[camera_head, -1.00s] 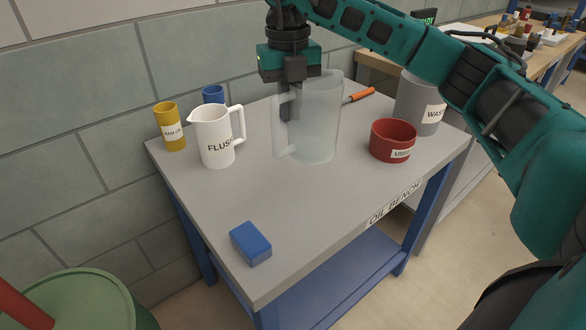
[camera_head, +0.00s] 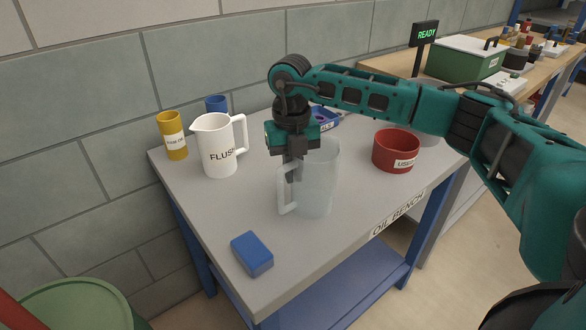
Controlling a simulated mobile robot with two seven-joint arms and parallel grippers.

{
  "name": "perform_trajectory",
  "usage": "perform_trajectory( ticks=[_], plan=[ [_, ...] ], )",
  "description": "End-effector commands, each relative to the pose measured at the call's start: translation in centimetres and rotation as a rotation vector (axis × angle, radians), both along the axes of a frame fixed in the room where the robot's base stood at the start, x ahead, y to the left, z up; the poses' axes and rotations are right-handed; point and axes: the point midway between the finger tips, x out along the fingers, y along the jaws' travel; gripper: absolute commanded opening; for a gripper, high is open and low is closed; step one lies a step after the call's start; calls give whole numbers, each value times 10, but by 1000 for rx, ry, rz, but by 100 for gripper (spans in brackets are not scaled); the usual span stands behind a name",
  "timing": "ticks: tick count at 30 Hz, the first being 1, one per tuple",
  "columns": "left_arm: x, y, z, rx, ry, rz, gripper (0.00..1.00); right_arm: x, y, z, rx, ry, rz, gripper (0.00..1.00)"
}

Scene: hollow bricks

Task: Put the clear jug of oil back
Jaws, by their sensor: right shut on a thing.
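The clear jug (camera_head: 318,185) is translucent, with its handle toward the left, and stands upright at the middle of the oil bench (camera_head: 215,215). I cannot tell whether its base touches the bench top. My right gripper (camera_head: 294,172) points down and is shut on the jug's handle side; its fingers partly cover the handle. No oil colour shows in the jug. My left gripper is not in view.
A white FLUSH jug (camera_head: 218,150), a yellow can (camera_head: 172,137) and a blue cup (camera_head: 215,104) stand at the back left. A red USED bowl (camera_head: 396,150) is to the right. A blue block (camera_head: 252,254) lies near the front. The front bench top is mostly clear.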

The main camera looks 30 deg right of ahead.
Motion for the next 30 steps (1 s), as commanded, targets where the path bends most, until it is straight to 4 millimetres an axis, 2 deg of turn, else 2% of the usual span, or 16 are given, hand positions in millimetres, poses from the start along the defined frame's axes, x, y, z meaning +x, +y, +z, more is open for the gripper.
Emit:
perform_trajectory(
  ticks=[5, 6, 13, 23, 26, 30],
  plan=[
    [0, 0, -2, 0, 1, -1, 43, 0, 0, -3, 1, -1, 1, 0],
    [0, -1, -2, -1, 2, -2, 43, 0, 0, -3, 0, 0, 1, 10],
    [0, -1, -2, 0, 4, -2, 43, 0, 0, -3, 0, 0, 1, 32],
    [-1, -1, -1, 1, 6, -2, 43, 0, 0, 4, 1, -1, 1, 33],
    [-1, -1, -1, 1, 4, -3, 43, 1, 0, 17, 2, -5, 1, 33],
    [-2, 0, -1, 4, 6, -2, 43, 3, 1, 46, 1, -6, 1, 33]
  ],
)
